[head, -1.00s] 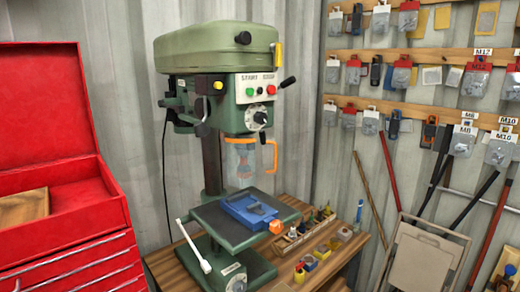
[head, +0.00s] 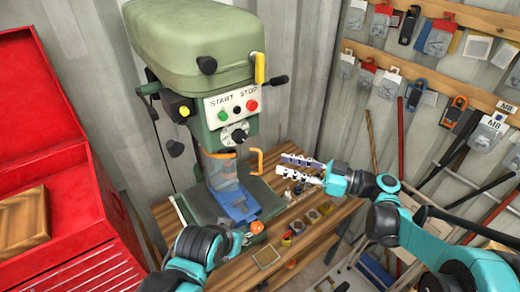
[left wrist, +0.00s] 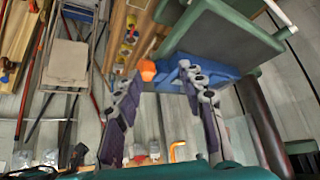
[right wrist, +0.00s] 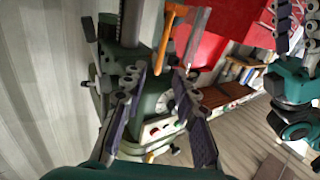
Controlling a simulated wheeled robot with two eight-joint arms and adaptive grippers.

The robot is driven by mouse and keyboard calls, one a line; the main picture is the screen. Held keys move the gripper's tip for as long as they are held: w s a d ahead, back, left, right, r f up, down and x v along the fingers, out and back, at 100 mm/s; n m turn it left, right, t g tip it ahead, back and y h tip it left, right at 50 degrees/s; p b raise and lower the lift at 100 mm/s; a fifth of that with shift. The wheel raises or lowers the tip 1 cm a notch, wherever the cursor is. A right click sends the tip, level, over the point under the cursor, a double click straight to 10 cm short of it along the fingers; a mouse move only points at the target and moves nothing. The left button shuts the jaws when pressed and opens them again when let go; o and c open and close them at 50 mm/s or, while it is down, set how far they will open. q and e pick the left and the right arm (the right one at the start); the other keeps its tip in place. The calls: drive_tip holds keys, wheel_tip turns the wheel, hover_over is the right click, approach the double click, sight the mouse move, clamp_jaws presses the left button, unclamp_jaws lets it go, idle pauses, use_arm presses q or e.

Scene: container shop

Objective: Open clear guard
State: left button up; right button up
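The clear guard (head: 222,172) hangs below the green drill press head in the head view, around the spindle.
The drill press (head: 190,60) carries start and stop buttons and a black-knobbed lever. Small parts and boxes lie on the wooden bench (head: 325,222). A red tool chest (head: 70,215) stands left. A tool wall is at right.

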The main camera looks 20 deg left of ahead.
drive_tip(key=a, duration=0.6)
drive_tip(key=shift+w+a, duration=0.2)
drive_tip(key=shift+a, duration=0.2)
clamp_jaws()
